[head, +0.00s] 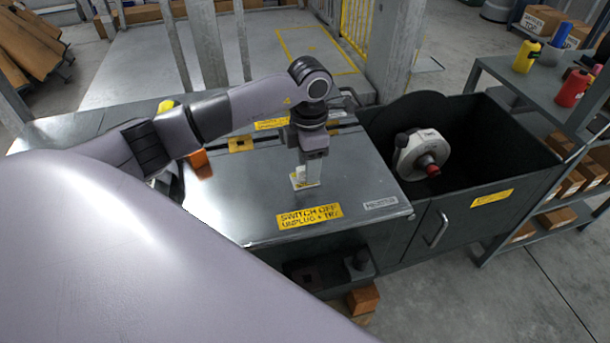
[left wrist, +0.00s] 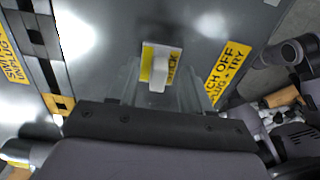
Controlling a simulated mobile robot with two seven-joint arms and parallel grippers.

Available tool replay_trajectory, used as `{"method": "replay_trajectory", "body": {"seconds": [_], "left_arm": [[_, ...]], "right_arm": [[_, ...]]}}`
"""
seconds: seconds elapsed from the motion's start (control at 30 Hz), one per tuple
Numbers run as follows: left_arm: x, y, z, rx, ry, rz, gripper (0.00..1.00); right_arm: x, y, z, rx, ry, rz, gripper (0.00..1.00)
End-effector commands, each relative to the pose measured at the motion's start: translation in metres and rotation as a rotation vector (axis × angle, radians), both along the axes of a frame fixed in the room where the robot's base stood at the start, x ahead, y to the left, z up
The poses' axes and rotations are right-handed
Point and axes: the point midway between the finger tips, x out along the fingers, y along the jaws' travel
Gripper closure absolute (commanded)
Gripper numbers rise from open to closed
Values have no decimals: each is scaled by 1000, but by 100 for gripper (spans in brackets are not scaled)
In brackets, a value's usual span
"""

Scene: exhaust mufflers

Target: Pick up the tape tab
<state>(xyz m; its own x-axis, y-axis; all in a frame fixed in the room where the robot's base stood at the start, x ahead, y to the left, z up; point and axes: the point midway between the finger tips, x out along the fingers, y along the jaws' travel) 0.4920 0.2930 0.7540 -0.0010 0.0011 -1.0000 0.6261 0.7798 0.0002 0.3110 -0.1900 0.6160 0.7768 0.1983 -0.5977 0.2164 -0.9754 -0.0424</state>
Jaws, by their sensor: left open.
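The tape tab (left wrist: 157,72) is a small white piece standing up from a yellow and white label on the grey metal lid (left wrist: 110,20). In the head view the tape tab (head: 301,177) shows just below and left of my left gripper (head: 312,168). My left gripper points down close above the lid. In the left wrist view, the fingers of my left gripper (left wrist: 160,82) are apart, one on each side of the tab. I cannot tell whether they touch it.
A yellow sign (head: 309,216) is stuck on the lid near its front edge. To the right stands an open dark bin (head: 500,150) with a white, red-tipped reel (head: 422,155) at it. A grey shelf (head: 545,85) with bottles and boxes stands farther right.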

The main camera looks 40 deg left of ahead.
Motion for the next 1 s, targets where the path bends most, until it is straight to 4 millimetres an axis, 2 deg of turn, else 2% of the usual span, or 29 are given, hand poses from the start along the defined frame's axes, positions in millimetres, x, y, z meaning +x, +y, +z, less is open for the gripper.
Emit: {"method": "replay_trajectory", "body": {"seconds": [0.1,0.3,0.33,0.47,0.87,1.0], "left_arm": [[0,0,-14,-1,1,0,51],[0,0,-15,-1,-2,-1,51],[0,0,-15,-1,-2,0,58],[0,0,-15,-1,-1,0,100],[0,0,-14,0,-2,0,100],[1,0,-6,0,-4,0,100]], "right_arm": [[0,0,-1,0,-1,0,23],[0,0,-1,2,-2,-1,23],[0,1,-1,2,-2,-1,23],[0,1,-1,3,-1,-3,23],[0,1,-1,3,-1,-3,23],[0,0,0,3,0,-3,23]]}}
